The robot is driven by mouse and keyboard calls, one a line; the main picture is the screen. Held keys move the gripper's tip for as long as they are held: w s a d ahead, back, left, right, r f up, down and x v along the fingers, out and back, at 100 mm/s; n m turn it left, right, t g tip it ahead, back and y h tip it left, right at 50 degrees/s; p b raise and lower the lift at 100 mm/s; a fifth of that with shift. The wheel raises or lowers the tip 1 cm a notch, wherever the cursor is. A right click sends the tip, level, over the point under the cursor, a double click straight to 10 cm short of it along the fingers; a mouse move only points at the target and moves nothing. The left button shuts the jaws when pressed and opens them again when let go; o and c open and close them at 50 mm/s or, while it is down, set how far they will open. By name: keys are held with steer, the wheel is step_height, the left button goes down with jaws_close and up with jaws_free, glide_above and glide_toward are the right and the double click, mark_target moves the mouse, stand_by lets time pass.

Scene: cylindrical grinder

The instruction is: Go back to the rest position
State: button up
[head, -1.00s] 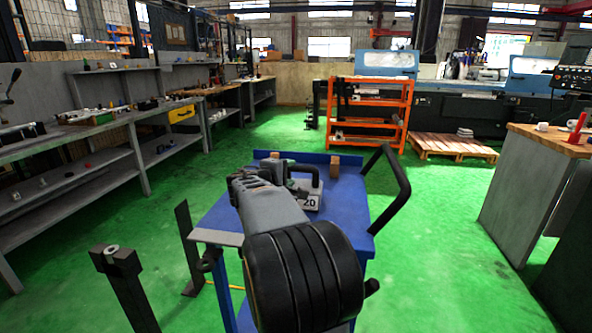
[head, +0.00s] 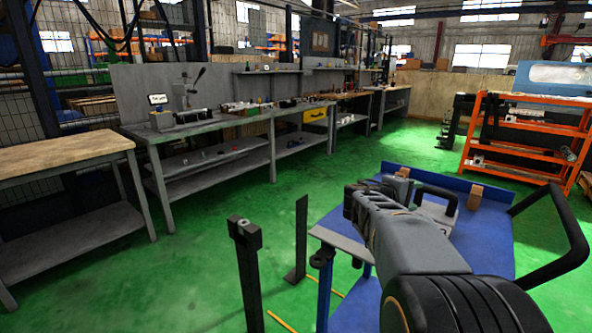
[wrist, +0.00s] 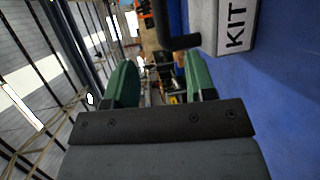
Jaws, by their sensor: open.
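My gripper is seen in the wrist view (wrist: 160,85), its two green fingers apart with nothing between them. In the head view my arm reaches forward over a blue cart (head: 490,255), and the fingertips are hidden behind my own wrist. A grey kit box with a black handle (head: 435,205) stands on the cart just beyond the gripper. The box with its "KIT" lettering shows at the upper right of the wrist view (wrist: 228,25), beside the fingers and not between them.
A dark post (head: 250,270) and an upright plate (head: 301,235) stand left of the cart. A wooden-topped table (head: 60,157) and grey workbenches (head: 215,123) line the left. An orange shelf (head: 525,140) stands at the back right.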

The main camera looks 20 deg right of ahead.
steer(key=s+a+r+m+y+p, duration=0.1)
steer(key=s+a+y+p, duration=0.3)
steer(key=a+p, duration=0.4)
steer(key=s+a+r+m+y+p, duration=0.1)
steer(key=s+a+r+y+p, duration=0.3)
steer(key=a+p, duration=0.5)
steer(key=s+a+r+y+p, duration=0.3)
steer(key=a+y+p, duration=0.5)
steer(key=a, duration=0.5)
steer(key=shift+s+a+m+t+p, duration=0.35)
steer(key=shift+s+m+t+p, duration=0.05)
steer(key=shift+s, duration=0.5)
steer(key=shift+f, duration=0.1)
steer(key=shift+c, duration=0.4)
steer(key=shift+c, duration=0.3)
